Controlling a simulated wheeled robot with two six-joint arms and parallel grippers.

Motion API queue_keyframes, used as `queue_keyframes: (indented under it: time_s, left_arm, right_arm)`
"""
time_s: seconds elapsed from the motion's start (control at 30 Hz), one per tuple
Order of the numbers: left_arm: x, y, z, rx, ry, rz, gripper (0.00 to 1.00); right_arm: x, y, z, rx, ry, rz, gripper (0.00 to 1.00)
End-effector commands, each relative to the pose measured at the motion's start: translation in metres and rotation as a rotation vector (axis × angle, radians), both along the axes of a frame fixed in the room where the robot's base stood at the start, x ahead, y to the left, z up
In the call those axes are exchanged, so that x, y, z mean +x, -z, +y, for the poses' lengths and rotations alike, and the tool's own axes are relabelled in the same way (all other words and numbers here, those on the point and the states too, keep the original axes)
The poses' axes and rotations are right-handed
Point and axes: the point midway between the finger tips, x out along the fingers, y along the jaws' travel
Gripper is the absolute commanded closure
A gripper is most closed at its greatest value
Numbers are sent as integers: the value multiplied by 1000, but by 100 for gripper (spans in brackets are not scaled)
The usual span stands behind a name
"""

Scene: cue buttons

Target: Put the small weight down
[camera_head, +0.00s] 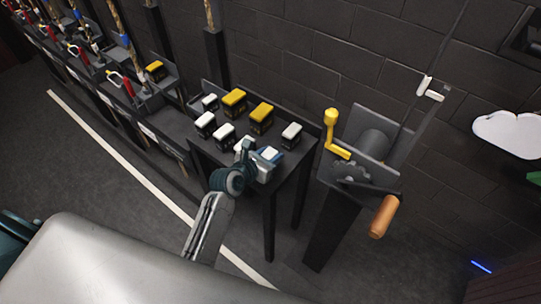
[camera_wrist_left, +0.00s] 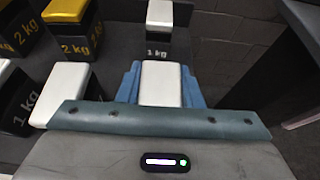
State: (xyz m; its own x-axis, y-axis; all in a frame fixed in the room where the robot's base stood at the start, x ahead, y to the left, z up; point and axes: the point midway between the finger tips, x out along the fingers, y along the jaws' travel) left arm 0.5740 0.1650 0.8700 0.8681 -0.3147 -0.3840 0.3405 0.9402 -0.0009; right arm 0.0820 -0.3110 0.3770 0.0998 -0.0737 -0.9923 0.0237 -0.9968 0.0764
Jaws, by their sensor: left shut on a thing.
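My left gripper (camera_head: 262,160) is shut on a small white-topped weight (camera_head: 270,153) at the front right of the dark table (camera_head: 213,154). In the left wrist view its blue fingers (camera_wrist_left: 160,88) stand on both sides of the weight's white top (camera_wrist_left: 161,76). The sides and underside of the held weight are hidden, so I cannot tell whether it touches the table. Several other white-topped weights marked 1 kg, one of them (camera_head: 291,135) beyond the gripper, stand on the table with yellow-topped 2 kg weights (camera_head: 261,115). My right gripper is not in view.
A winch (camera_head: 372,150) with a yellow lever (camera_head: 331,130) and a wooden-handled crank (camera_head: 383,216) stands just right of the table. A row of red levers (camera_head: 128,87) and ropes runs along the left. A brick wall (camera_head: 300,50) closes the back.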

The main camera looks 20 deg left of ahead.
Motion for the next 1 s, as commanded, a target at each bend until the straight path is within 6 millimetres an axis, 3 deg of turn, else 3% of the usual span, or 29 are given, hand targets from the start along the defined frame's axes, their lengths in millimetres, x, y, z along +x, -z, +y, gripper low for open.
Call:
queue_keyframes:
  time_s: [0.43, 0.47, 0.57, 0.9, 1.0]
  left_arm:
    - [1, 7, 0, -1, -2, -6, 100]
    - [0, 10, 0, 0, -1, -1, 63]
    - [0, 10, 0, 0, -1, -1, 45]
    - [-1, 8, 1, 1, -1, -1, 45]
    - [-11, 4, 5, 3, 0, -1, 45]
  right_arm:
    - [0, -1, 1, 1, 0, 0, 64]
    - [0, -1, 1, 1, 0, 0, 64]
    - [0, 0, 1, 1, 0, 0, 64]
    - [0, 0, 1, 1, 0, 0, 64]
    - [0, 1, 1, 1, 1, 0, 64]
